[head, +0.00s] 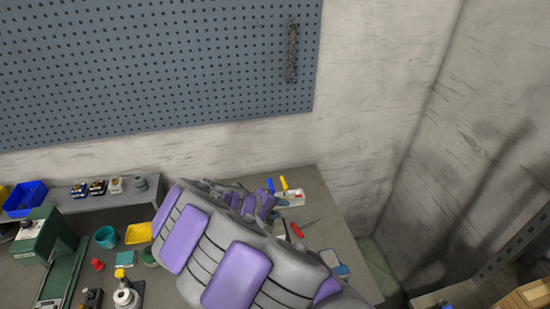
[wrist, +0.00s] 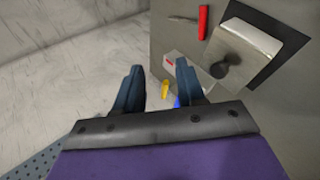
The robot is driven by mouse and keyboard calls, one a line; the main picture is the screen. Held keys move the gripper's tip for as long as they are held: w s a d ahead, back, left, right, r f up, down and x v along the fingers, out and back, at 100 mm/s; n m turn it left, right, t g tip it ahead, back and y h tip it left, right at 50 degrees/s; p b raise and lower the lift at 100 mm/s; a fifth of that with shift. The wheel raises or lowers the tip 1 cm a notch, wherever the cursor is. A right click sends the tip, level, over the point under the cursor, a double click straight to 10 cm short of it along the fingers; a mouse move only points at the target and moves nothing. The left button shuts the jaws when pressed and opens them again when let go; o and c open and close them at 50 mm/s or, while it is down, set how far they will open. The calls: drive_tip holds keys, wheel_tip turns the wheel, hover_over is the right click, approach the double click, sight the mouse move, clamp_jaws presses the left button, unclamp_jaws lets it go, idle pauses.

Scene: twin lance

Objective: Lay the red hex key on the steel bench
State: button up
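A red piece (head: 297,230) lies on the right part of the grey bench (head: 322,203), with a thin grey rod close by. It also shows near the top of the wrist view (wrist: 203,22). It may be the red hex key; its shape is too small to be sure. My gripper (wrist: 158,88) has its two blue-grey fingers apart, with nothing held between them. In the head view my arm hides much of the gripper and part of the bench. The gripper is above the bench's right end, with the red piece beyond the right finger in the wrist view.
A white box (head: 293,197) with yellow (head: 284,183) and blue handles stands near the wall. A dark plate with a metal block (wrist: 248,40) lies near the red piece. A green machine (head: 45,240), a teal cup (head: 106,237) and a yellow tray (head: 138,233) occupy the left.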

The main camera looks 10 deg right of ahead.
drive_tip(key=s+d+r+m+g+y+b, duration=0.1)
drive_tip(key=s+d+r+m+g, duration=0.15)
drive_tip(key=s+d+r, duration=0.5)
drive_tip(key=s+d+r+m+g+y, duration=0.1)
drive_tip(key=s+d+r+m+g, duration=0.2)
drive_tip(key=s, duration=0.7)
drive_tip(key=s+a+y+b, duration=0.1)
drive_tip(key=s+a+y, duration=0.2)
drive_tip(key=s, duration=0.7)
drive_tip(key=s+a+r+n+y, duration=0.1)
drive_tip(key=s+a+y, duration=0.3)
drive_tip(key=s+a, duration=0.4)
drive_tip(key=s, duration=0.3)
drive_tip(key=shift+s+r+b, duration=0.15)
drive_tip(key=shift+r+b, duration=0.05)
drive_tip(key=shift+b, duration=0.2)
